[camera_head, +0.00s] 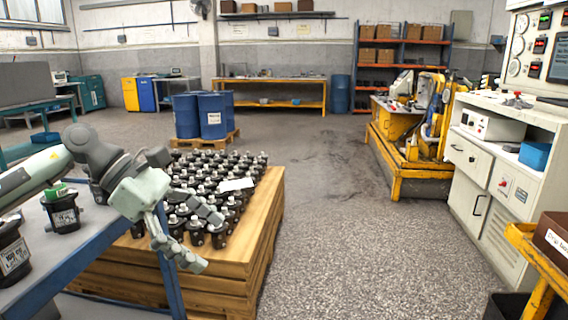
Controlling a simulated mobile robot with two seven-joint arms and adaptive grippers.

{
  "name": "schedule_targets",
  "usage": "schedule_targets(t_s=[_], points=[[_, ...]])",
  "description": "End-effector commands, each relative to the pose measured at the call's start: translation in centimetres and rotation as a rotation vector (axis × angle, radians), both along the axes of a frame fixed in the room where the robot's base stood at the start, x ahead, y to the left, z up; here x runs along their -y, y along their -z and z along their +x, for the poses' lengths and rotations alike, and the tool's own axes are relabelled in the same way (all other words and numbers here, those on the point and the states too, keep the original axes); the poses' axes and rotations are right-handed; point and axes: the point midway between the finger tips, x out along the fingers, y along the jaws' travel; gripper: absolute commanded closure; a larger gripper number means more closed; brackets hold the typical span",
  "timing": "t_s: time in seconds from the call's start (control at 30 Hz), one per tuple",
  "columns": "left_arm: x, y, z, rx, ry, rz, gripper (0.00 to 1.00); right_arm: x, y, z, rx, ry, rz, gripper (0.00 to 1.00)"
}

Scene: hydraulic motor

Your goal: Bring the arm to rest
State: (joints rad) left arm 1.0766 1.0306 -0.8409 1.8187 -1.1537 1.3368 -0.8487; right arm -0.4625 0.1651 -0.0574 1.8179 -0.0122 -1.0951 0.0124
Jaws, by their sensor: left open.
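My left arm comes in from the left, and its left gripper (211,242) is open and empty. Its two fingers are spread and point right and down, in front of the near-left part of the wooden pallet stack (265,215). Many black hydraulic motors (221,235) with light tops stand in rows on that stack. A labelled black motor with a green cap (64,217) stands on the blue-edged table (95,240), left of the gripper. Another labelled black motor (13,256) stands at the left picture edge. My right gripper is not in view.
A white sheet (236,184) lies on the motors. Blue drums (212,116) stand behind the stack. A yellow-framed machine (412,150) and a white control cabinet (500,190) are on the right, with a yellow cart (540,265) in front. The floor between (340,220) is clear.

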Motion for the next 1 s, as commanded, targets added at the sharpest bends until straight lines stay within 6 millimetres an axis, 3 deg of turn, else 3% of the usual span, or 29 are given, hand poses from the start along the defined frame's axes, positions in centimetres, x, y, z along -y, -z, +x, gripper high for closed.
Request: schedule_targets(t_s=[0.03, 0.1, 0.17, 0.23, 0.33, 0.4, 0.5, 0.63, 0.77, 0.8, 0.87, 1.0], points=[[4.0, 0.1, 0.3, -0.07, -0.046, -0.179, 0.09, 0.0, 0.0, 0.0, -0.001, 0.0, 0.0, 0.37], [8.3, -1.4, 1.6, -0.191, -0.161, -0.457, 0.09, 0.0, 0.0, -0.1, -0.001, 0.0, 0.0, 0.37], [10.3, -2.8, 3.3, -0.317, -0.282, -0.685, 0.09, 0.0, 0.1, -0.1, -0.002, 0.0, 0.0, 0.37], [10.6, -3.5, 5.9, -0.488, -0.453, -0.941, 0.09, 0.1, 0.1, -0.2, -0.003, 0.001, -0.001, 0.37], [7.8, -1.5, 10.2, -0.763, -0.747, -1.282, 0.09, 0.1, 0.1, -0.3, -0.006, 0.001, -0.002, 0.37], [4.5, 2.1, 12.6, -0.95, -0.972, -1.483, 0.09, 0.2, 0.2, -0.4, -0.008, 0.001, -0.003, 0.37], [0.3, 8.4, 13.9, -1.151, -1.246, -1.677, 0.09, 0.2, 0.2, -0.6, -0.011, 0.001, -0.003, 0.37], [-4.3, 17.2, 12.9, -1.35, -1.577, -1.852, 0.09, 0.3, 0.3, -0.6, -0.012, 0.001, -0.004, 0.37], [-7.7, 26.0, 9.4, -1.504, -1.903, -1.973, 0.09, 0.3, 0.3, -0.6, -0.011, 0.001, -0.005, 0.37], [-8.6, 28.6, 7.9, 1.461, 1.898, 1.897, 0.09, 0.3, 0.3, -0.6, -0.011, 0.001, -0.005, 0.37], [-9.7, 32.3, 5.4, 1.378, 1.865, 1.761, 0.09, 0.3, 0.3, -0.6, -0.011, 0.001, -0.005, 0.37], [-11.3, 40.2, -1.8, 1.18, 1.782, 1.471, 0.09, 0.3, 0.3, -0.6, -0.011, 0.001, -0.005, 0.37]])
